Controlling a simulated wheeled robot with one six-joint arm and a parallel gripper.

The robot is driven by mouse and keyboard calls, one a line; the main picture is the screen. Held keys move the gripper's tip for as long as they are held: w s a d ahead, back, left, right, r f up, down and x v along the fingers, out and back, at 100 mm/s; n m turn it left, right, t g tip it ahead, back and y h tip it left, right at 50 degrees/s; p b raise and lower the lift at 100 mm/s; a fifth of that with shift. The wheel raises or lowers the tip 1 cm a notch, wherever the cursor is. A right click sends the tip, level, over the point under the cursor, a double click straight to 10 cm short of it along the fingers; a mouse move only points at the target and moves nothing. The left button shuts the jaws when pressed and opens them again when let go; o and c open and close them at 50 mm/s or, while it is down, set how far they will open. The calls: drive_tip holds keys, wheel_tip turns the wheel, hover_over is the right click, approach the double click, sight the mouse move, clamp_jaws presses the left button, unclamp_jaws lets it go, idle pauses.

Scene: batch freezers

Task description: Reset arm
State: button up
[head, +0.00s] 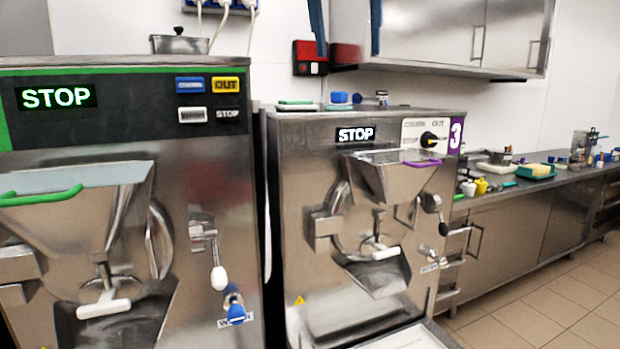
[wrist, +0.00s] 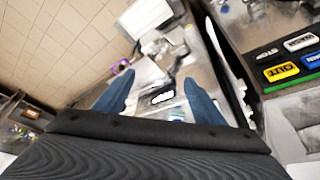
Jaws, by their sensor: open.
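My gripper (wrist: 160,98) shows in the wrist view with its two blue fingers spread apart and nothing between them. Beyond the fingers the wrist view shows the machine with the purple number panel, seen turned on its side. In the head view my gripper is not clearly in the picture. Two batch freezers stand there: the left one (head: 215,170) with a green-handled hopper and the right one (head: 300,150) marked 3. Both displays read STOP.
The left freezer's panel has a blue button (head: 189,85), a yellow OUT button (head: 225,85) and more buttons. A steel counter (head: 530,188) with several small items runs along the right wall. Tiled floor (head: 540,310) is clear at the lower right. Wall cabinets (head: 440,35) hang above.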

drive_tip(key=w+d+f+n+g, duration=0.15)
drive_tip(key=d+f, duration=0.25)
drive_tip(key=f, duration=1.2)
drive_tip(key=w+d+f+n, duration=0.1)
drive_tip(key=d+f+n, duration=0.15)
drive_tip(key=f, duration=1.45)
drive_tip(key=s+d+f, duration=0.3)
drive_tip(key=s+f, duration=0.5)
drive_tip(key=f, duration=0.2)
drive_tip(key=s+d+f+g+y, duration=0.1)
drive_tip(key=s+d+f, duration=0.3)
drive_tip(key=s+f, duration=0.4)
wheel_tip(320, 180, down, 3)
drive_tip(key=shift+s+f+y, duration=0.2)
drive_tip(key=shift+s+y, duration=0.1)
drive_tip(key=shift+s, duration=0.1)
